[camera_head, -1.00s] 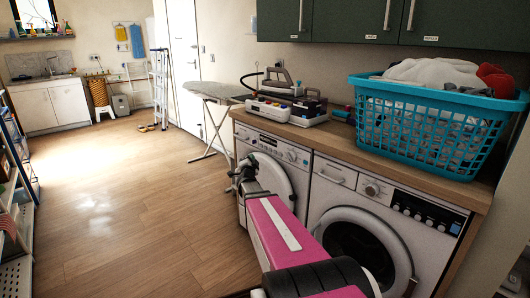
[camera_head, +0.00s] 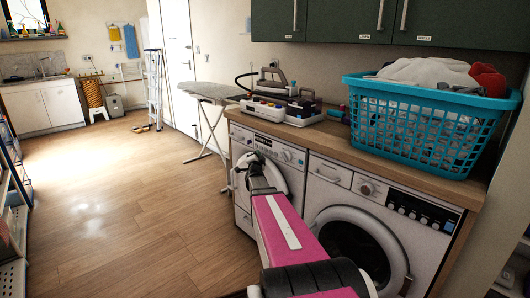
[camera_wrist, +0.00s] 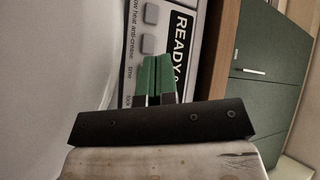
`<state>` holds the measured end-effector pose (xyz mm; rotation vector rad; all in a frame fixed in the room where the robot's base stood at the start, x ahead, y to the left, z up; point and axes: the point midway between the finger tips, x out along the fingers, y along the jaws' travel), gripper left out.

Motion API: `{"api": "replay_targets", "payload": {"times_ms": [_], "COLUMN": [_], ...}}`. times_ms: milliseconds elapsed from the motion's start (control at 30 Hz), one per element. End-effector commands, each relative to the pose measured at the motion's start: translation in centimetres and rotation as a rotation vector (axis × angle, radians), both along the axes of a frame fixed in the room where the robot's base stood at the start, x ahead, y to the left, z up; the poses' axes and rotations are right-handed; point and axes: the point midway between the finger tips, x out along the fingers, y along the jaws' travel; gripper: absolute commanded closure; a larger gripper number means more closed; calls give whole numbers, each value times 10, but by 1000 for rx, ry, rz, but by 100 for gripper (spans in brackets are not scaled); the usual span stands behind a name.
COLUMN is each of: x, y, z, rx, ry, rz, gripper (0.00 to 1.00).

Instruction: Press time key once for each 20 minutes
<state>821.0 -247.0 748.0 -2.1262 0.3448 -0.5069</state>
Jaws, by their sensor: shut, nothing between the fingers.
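The left machine (camera_head: 240,217) has a light control panel along its top front. In the wrist view this panel (camera_wrist: 185,48) fills the middle, turned sideways, with a dark READY label and grey square keys (camera_wrist: 148,43). Small print reads "low heat anti-crease" and "time" (camera_wrist: 130,75). My gripper (camera_wrist: 157,62) is shut and empty, its green fingers together in front of the panel beside the "time" print. They hide the spot right of that print, and I cannot tell whether they touch it. In the head view my gripper (camera_head: 255,160) is at the left machine's upper front.
A second machine (camera_head: 332,178) with a dark round door stands to the right. The wooden counter (camera_head: 335,136) above holds an iron station (camera_head: 282,105) and a teal laundry basket (camera_head: 425,125). Green cabinets (camera_head: 350,20) hang above. The floor (camera_head: 130,190) at left is clear.

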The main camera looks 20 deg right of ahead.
Motion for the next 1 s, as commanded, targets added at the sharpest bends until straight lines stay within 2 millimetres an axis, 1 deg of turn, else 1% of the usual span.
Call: {"api": "replay_targets", "payload": {"times_ms": [100,267,1000], "x": [4,5,5], "y": [-9,-15,-15], "z": [0,0,0], "rx": [-1,1,0], "ry": [0,1,1], "rz": [0,0,1], "gripper": [100,100,100]}}
